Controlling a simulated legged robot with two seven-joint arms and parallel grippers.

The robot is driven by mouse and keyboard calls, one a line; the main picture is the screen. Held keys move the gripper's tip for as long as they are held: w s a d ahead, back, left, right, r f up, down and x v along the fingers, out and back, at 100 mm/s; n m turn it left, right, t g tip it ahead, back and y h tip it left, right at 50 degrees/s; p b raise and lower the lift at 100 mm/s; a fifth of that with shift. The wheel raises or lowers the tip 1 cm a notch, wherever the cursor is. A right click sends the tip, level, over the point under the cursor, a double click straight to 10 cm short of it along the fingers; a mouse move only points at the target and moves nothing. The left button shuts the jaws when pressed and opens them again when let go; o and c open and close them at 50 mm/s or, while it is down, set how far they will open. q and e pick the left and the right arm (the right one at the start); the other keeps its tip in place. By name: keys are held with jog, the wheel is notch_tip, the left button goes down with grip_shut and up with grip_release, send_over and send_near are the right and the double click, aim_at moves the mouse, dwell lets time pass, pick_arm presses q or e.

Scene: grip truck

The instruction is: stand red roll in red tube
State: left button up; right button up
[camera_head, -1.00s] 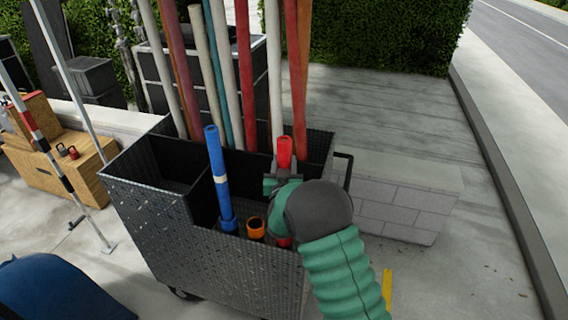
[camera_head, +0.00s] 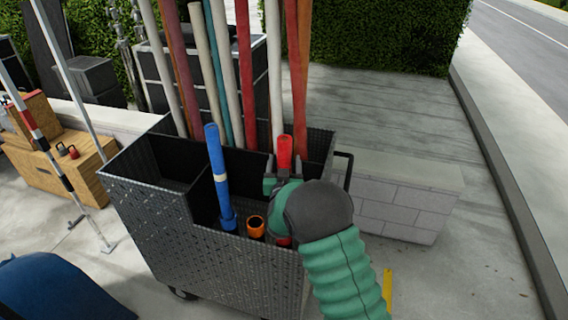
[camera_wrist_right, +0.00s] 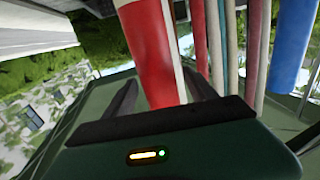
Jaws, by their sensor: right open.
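The red roll (camera_head: 285,152) stands upright in the cart's front compartment, its top showing above my right gripper (camera_head: 284,180). In the right wrist view the red roll (camera_wrist_right: 150,50), with a white band, rises between the two dark fingers of my right gripper (camera_wrist_right: 165,95), which are open around it. A red rim (camera_head: 284,241), likely the red tube, shows low below my gripper; the hand hides most of it and where the roll's lower end sits. My left gripper is not in view.
A blue roll (camera_head: 217,170) stands in a blue tube left of an orange tube (camera_head: 256,226). The dark metal cart (camera_head: 210,265) has tall poles (camera_head: 245,75) at its back. A low block wall (camera_head: 400,200) is at the right.

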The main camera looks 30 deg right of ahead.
jog(key=b+v, duration=0.5)
jog(key=v, duration=1.2)
jog(key=s+a+f+n+g+y+b, duration=0.2)
jog(key=a+f+y, duration=0.25)
jog(key=f, duration=0.25)
jog(key=s+a+f+n+g+y+b, duration=0.1)
jog(key=a+f+n+g+y+b, duration=0.15)
jog(key=a+f+y, duration=0.4)
jog(key=s+f+n+g, duration=0.1)
jog(key=s+f+g, duration=0.3)
jog(key=s, duration=0.3)
jog(key=s+a+f+n+g+h, duration=0.1)
jog(key=s+f+g, duration=0.2)
jog(key=s, duration=0.5)
jog(key=shift+s+f+g+b, duration=0.2)
jog(key=shift+f+g+b, duration=0.15)
jog(key=shift+f, duration=0.55)
jog(key=shift+a, duration=0.15)
